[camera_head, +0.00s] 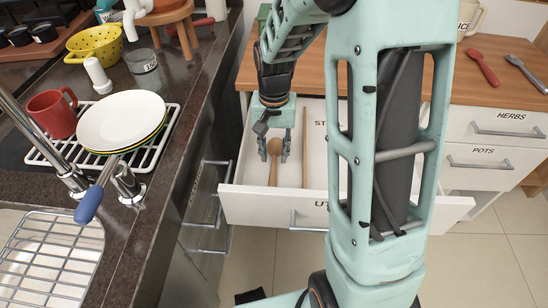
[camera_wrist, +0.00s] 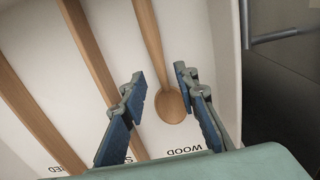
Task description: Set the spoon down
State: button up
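A wooden spoon (camera_head: 273,173) lies in the left compartment of the open white drawer (camera_head: 258,203). In the wrist view its round bowl (camera_wrist: 171,106) is nearest me and its handle runs up and away. My gripper (camera_head: 273,150) is above this compartment, pointing down. In the wrist view my gripper (camera_wrist: 160,100) has its two fingers wide apart, one on each side of the spoon's bowl, with clear gaps and nothing held. The spoon appears to rest on the drawer floor, near a printed label reading "WOOD".
Wooden strips (camera_wrist: 92,55) divide the drawer. The counter at left holds a plate stack (camera_head: 120,120), a red mug (camera_head: 52,114) and a yellow colander (camera_head: 95,43).

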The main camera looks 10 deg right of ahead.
aim_at(274, 165)
notch_tip(274, 165, up, 8)
jog(key=p, duration=0.1)
jog(key=shift+r+p, duration=0.2)
jog(key=shift+p, duration=0.1)
